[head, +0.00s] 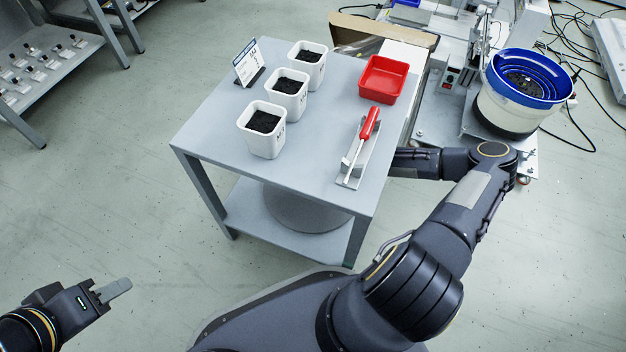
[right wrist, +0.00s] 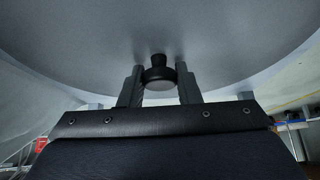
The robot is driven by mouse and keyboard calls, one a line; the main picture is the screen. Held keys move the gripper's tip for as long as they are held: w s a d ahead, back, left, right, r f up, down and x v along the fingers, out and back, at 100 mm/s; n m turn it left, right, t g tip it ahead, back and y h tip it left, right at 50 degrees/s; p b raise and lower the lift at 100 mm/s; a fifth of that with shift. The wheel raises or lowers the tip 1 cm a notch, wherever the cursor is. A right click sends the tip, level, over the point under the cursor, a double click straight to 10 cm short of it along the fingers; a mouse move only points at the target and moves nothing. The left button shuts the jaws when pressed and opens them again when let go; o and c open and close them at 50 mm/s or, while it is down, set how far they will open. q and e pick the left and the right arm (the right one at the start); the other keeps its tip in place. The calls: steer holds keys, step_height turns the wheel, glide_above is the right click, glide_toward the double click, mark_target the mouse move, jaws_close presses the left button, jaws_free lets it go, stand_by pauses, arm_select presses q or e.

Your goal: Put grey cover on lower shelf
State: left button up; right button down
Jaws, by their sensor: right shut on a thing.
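The grey cover (head: 305,214) is a wide round disc seen below the tabletop, over the lower shelf (head: 246,212) of the grey table. The tabletop hides its far part, and I cannot tell whether it touches the shelf. In the right wrist view the cover (right wrist: 80,50) fills the upper part, with a black knob (right wrist: 158,62) at its middle. My right gripper (right wrist: 160,82) is shut on that knob; in the head view the tabletop hides it. My left gripper (head: 122,288) is at the lower left, away from the table, seen edge-on; its opening is unclear.
The tabletop (head: 215,130) bears three white pots (head: 264,130) of dark grains, a sign (head: 248,62), a red bin (head: 383,80) and a red-handled screwdriver (head: 370,124) on a holder. A blue-rimmed feeder bowl (head: 525,85) stands at right. The floor left of the table is clear.

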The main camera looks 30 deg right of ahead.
steer(key=shift+f, duration=0.1)
steer(key=c, duration=1.1)
jaws_free()
steer(key=shift+o, duration=0.2)
steer(key=shift+s+d+r, duration=0.1)
steer(key=shift+r, duration=0.3)
steer(key=p+v, duration=0.2)
steer(key=v, duration=0.3)
steer(key=shift+r, duration=0.1)
steer(key=s+d, duration=0.2)
steer(key=s+d+p, duration=0.1)
steer(key=s+d, duration=0.1)
steer(key=s, duration=0.1)
steer(key=s+d+p, duration=0.1)
steer(key=s+d, duration=0.1)
steer(key=s, duration=0.1)
steer(key=shift+d+f, duration=0.3)
steer(key=shift+d, duration=0.1)
steer(key=shift+s+d, duration=0.4)
steer(key=shift+s, duration=0.1)
